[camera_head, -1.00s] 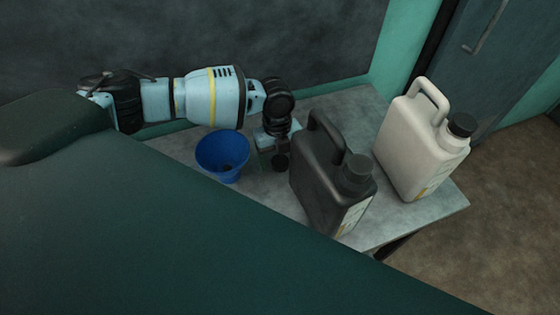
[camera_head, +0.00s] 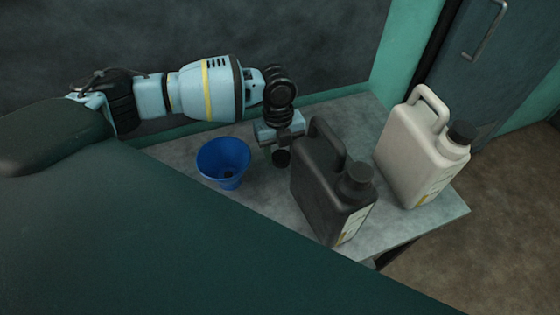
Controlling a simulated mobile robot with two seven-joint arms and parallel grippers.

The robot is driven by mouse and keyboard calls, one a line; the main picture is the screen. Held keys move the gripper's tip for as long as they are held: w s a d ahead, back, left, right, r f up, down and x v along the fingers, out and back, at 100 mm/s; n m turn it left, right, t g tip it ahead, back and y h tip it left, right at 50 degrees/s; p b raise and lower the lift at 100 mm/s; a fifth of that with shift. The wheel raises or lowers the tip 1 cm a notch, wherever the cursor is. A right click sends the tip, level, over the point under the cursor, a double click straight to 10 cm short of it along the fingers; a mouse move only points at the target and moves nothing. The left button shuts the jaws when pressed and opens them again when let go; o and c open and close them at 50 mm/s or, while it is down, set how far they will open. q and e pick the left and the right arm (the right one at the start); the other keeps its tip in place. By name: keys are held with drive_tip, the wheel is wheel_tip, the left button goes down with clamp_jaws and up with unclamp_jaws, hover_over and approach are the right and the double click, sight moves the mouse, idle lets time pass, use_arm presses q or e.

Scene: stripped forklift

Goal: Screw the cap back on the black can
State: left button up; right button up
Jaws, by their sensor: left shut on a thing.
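The black can (camera_head: 322,190) stands upright on the grey table, its handle toward the back and its round black neck (camera_head: 357,178) at the front right. Whether that top is a bare neck or covered is hard to tell at this size. My left gripper (camera_head: 281,148) points down behind and left of the can's handle. It is shut on a small dark round thing that looks like the cap (camera_head: 281,158), held low near the table. The fingertips are partly in shadow. My right gripper is out of view.
A blue cup-like container (camera_head: 223,160) stands left of the gripper. A white can (camera_head: 408,160) with a black cap stands right of the black can, near the table's right edge. A dark wall rises behind the grey table (camera_head: 270,195).

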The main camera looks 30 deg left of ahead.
sight(281, 155)
use_arm(q)
wheel_tip(281, 155, up, 5)
idle(0.3)
idle(0.4)
